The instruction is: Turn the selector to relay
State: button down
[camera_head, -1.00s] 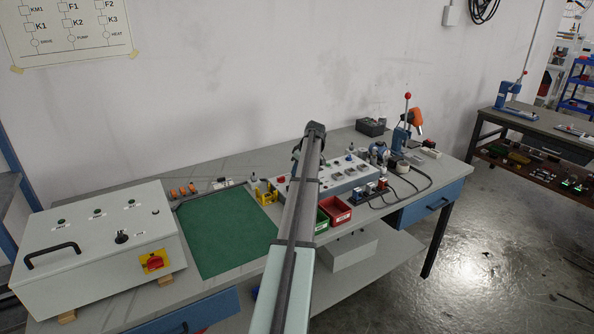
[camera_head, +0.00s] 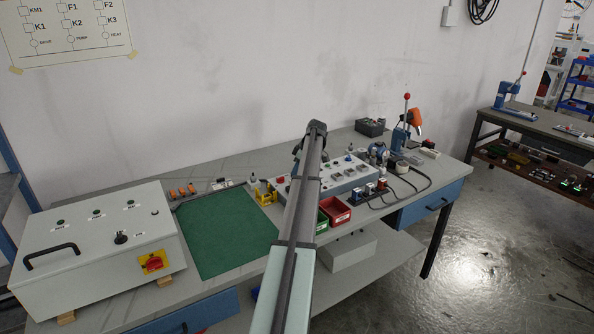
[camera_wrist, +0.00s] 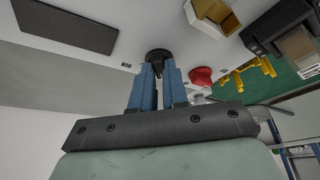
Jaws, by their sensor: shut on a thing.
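The selector is a black round knob (camera_wrist: 157,54) on a light grey panel face in the wrist view. My gripper (camera_wrist: 158,72) has its two blue fingers closed on the knob from either side. The fingertips cover part of the knob, so I cannot tell which way it points. In the head view the grey control panel (camera_head: 352,182) stands on the bench, and my arm hides the gripper and the knob.
A red button (camera_wrist: 201,77) is close to the right of my fingers. Yellow holders (camera_wrist: 245,75) lie beyond it. In the head view, a green mat (camera_head: 225,232) and a grey cabinet (camera_head: 95,265) are on the left; a red bin (camera_head: 335,211) is before the panel.

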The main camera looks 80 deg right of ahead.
jog(key=c, duration=1.1)
grip_release()
jog(key=shift+c, duration=0.2)
jog(key=v, duration=1.3)
jog(key=shift+r, duration=0.4)
